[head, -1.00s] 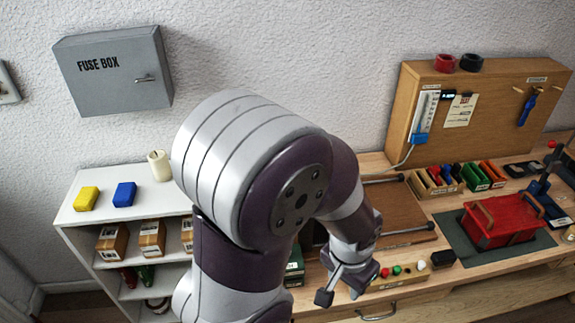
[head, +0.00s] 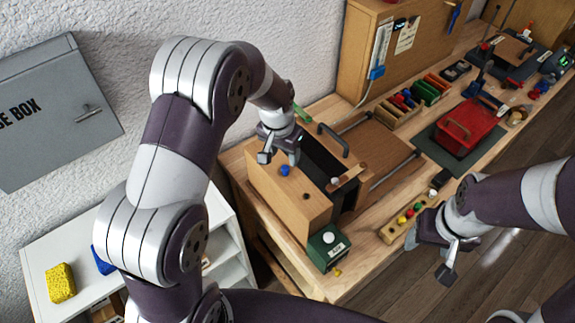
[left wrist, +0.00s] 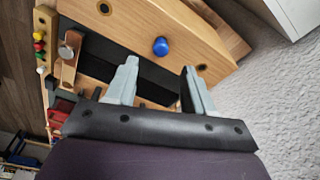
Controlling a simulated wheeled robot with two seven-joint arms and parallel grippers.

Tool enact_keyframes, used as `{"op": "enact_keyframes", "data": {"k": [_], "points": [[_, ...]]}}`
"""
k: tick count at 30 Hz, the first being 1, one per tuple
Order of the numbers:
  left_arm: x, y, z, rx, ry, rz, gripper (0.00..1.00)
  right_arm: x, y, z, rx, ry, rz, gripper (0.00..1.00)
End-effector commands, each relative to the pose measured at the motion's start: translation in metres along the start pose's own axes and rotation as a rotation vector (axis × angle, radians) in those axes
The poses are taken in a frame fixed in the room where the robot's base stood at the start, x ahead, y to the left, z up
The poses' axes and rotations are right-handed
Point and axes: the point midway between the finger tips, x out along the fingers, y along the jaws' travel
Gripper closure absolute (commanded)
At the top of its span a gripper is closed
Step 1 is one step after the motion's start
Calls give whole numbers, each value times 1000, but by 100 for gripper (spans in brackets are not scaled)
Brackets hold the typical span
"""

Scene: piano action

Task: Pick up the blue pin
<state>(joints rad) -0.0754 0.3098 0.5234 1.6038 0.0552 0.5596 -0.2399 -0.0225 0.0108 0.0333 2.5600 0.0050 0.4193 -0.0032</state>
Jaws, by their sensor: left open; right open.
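The blue pin (head: 284,170) shows as a round blue head on the top of a light wooden block (head: 290,205). In the left wrist view the blue pin (left wrist: 160,46) lies just past the gap between the fingertips, and dark holes show to either side of it. My left gripper (head: 279,158) is open and empty close to the pin; its fingers (left wrist: 160,66) are apart and not around it. The part of the pin below its head is hidden. My right gripper (head: 430,258) is open and empty, low at the right, in front of the bench.
A small green box (head: 328,248) with a white knob stands at the block's near end. A wooden lever (head: 347,178) and a black handle (head: 333,139) rise beside the block. A strip of coloured knobs (head: 408,216) and a red case (head: 466,127) are further right.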

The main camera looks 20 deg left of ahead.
Motion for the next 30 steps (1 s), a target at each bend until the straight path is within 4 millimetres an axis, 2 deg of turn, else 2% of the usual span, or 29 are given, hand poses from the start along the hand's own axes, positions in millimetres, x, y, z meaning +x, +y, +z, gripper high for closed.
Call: {"op": "enact_keyframes", "data": {"k": [5,8,9,12,18,19,21,24,30], "points": [[18,3,0,0,-4,0,47,-16,0,-2,0,0,0,36],[36,8,0,2,-5,0,47,-30,0,-4,-1,0,0,36],[46,8,0,1,-3,0,47,-30,0,-4,0,0,0,36],[58,8,0,0,0,-1,47,-31,0,-4,0,0,0,36],[62,7,0,-1,2,-1,47,-30,0,-3,0,0,0,36],[62,7,0,-1,2,-1,50,-30,0,-3,0,0,0,36],[62,7,0,-1,2,-1,73,-30,0,-3,0,0,0,36],[61,7,0,-1,2,-1,100,-30,0,-4,0,0,0,36],[61,7,0,-1,2,-1,100,-30,0,-4,0,0,0,36]]}}
